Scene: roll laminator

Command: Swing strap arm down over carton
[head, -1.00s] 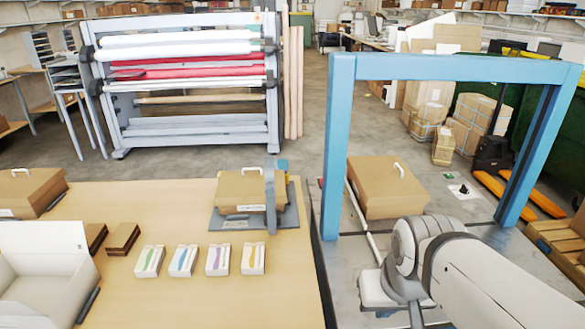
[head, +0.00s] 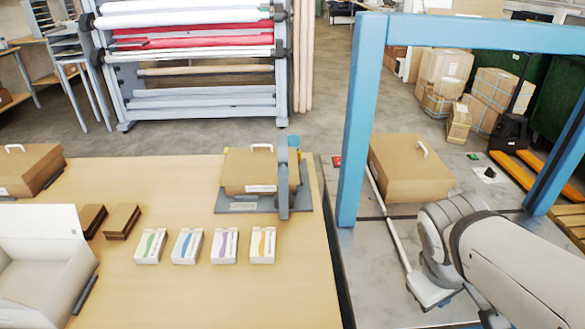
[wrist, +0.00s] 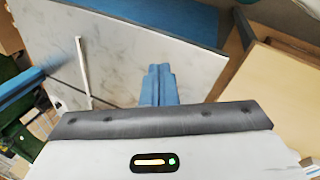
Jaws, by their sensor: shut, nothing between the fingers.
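A brown carton (head: 249,172) with a white handle sits on a dark grey base plate (head: 235,205) at the right end of the table. A grey upright arm (head: 283,180), which looks like the strap arm, stands at the carton's front right, with a blue part (head: 294,142) beside its upper end. It appears raised, not lying over the carton. My gripper (wrist: 158,72) shows in the wrist view with its blue fingers together and nothing between them. It is over the pale marbled surface, away from the carton. In the head view the fingertips are not visible, only my arm at lower right.
A blue arch (head: 358,120) stands right of the table, with another handled carton (head: 410,167) beneath it. Several small boxes (head: 262,246) line the table (head: 170,290). A white open box (head: 45,262) is at left. A roll rack (head: 200,75) stands behind.

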